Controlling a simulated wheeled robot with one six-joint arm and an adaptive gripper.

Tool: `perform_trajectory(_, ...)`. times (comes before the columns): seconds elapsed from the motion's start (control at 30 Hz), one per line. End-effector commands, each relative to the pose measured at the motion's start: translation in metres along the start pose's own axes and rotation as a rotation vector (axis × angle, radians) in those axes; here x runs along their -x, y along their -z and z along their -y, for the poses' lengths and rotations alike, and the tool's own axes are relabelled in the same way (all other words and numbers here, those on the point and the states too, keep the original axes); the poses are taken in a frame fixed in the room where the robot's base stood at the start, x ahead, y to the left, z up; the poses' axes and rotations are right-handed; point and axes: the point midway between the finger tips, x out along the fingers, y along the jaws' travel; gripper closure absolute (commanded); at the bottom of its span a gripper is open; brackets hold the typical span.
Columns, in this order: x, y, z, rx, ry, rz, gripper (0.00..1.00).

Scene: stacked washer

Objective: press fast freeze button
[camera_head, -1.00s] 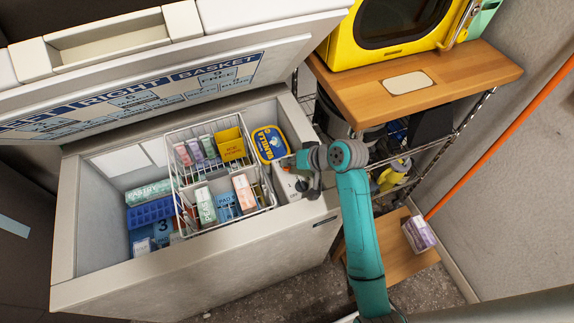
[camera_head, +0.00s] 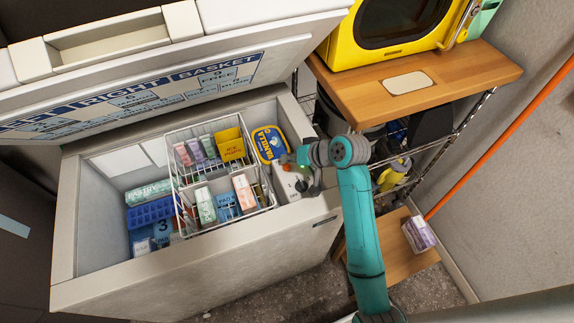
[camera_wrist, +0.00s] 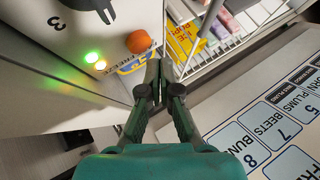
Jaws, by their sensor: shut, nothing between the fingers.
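A round orange button (camera_wrist: 139,41) stands on the white control panel (camera_wrist: 60,25) in the wrist view. Beside it are a lit green lamp, a lit yellowish lamp and a black dial with a 3. My gripper (camera_wrist: 158,66) is shut and empty, its fingertips just below and right of the button in the picture. I cannot tell whether they touch it. In the head view my gripper (camera_head: 290,159) is over the panel (camera_head: 287,183) at the right inner end of the open chest freezer (camera_head: 200,272). The button is not clear there.
A wire basket (camera_head: 184,216) of packets hangs in the freezer beside the panel, with a vanilla tub (camera_head: 269,142) behind. The raised lid (camera_head: 190,62) is close above. A wooden-topped shelf (camera_head: 450,72) with a yellow appliance (camera_head: 392,25) stands at the right.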

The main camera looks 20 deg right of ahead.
Motion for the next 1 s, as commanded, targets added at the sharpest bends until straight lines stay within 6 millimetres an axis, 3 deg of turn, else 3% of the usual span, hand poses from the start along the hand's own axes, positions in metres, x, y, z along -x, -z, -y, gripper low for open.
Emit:
perform_trajectory(0.7,0.039,0.029,0.029,0.002,0.0,-0.002,1.0)
perform_trajectory(1.0,0.042,0.03,0.03,0.0,0.0,0.0,1.0)
